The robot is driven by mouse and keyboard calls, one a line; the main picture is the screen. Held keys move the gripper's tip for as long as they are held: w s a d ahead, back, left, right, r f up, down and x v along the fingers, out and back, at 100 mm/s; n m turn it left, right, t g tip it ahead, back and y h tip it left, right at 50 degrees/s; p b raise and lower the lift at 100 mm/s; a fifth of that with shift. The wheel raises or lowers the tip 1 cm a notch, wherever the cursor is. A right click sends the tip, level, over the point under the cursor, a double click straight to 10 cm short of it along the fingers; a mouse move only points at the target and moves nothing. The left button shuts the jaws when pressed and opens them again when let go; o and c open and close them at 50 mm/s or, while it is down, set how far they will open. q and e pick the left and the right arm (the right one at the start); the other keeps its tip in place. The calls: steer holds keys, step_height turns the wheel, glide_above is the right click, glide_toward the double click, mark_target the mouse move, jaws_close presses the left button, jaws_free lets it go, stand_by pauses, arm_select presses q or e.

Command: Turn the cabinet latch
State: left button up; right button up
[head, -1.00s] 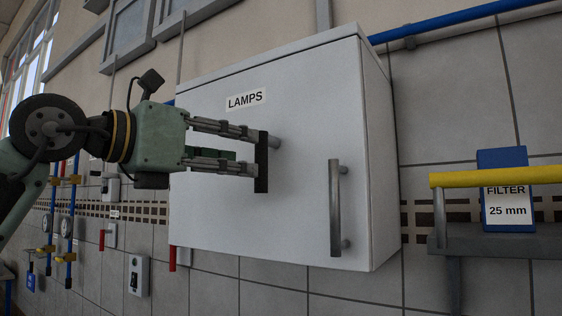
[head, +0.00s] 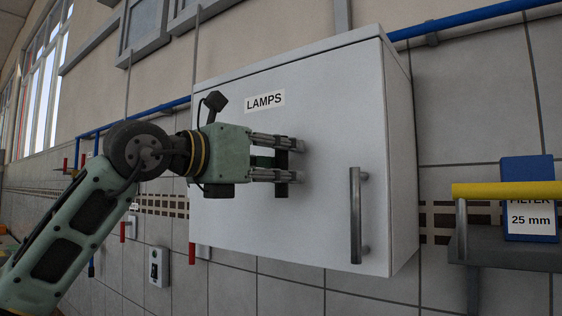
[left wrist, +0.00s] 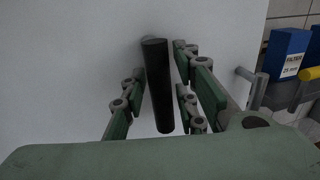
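The latch is a dark upright bar (head: 283,160) on a short stem on the front of the white cabinet (head: 320,130), below the LAMPS label (head: 265,101). In the left wrist view the black bar (left wrist: 158,85) stands between the fingers, with a gap visible at least on the right side. My left gripper (head: 290,160) is open, its fingertips reaching past the bar close to the door; the gripper also fills the left wrist view (left wrist: 158,95). Part of the bar is hidden by the fingers in the head view. My right gripper is not in view.
A grey vertical door handle (head: 356,215) is at the door's right side. A shelf with a yellow bar (head: 510,190) and a blue FILTER box (head: 528,170) is right of the cabinet. A blue pipe (head: 460,22) runs along the wall above.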

arm_select(q)
steer(key=c, duration=0.6)
jaws_close()
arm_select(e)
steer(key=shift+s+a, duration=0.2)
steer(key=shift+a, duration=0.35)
